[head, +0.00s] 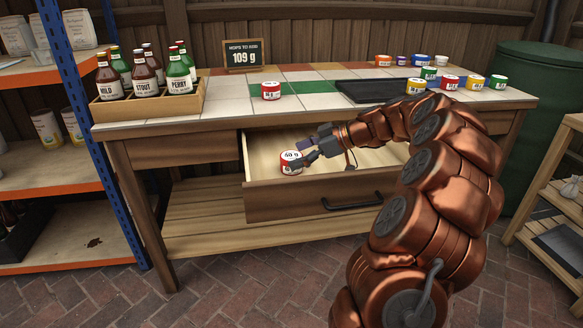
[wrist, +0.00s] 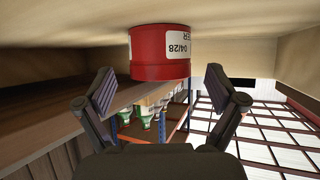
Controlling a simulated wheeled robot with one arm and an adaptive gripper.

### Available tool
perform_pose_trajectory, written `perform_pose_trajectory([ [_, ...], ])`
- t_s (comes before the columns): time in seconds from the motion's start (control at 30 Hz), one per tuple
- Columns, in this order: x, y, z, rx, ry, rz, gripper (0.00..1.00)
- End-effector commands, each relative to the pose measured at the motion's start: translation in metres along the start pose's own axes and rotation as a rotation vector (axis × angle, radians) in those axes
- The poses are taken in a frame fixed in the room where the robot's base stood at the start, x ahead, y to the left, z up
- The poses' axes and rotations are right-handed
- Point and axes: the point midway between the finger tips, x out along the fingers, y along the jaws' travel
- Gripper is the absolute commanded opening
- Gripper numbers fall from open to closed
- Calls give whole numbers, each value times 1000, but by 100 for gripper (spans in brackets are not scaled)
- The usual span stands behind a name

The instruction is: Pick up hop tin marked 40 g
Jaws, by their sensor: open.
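A red tin (head: 291,168) with a white label stands in the left part of the open drawer (head: 295,205). The label ends in "0 g"; its first digit is hard to read. In the wrist view the red tin (wrist: 160,70) appears inverted, ahead of and between the fingers, with "04/28" on its label. My gripper (head: 303,154) reaches into the drawer from the right, close to the tin. In the wrist view my gripper (wrist: 158,92) is open, with one finger to each side of the tin and no visible grip on it.
Another red tin (head: 271,91) stands on the tiled worktop (head: 220,108). Several coloured tins stand at its right, around a dark tray (head: 372,91). A sign (head: 243,54) reads 109 g. A bottle crate (head: 150,105) stands at the left. The drawer walls surround the gripper closely.

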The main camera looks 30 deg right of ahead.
Motion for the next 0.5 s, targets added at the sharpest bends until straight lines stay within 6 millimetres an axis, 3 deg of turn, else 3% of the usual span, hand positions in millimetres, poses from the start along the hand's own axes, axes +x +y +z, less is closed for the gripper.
perform_pose_trajectory([
  [0.33,8,0,0,1,1,0,94],
  [0.5,7,0,0,1,1,-1,76],
])
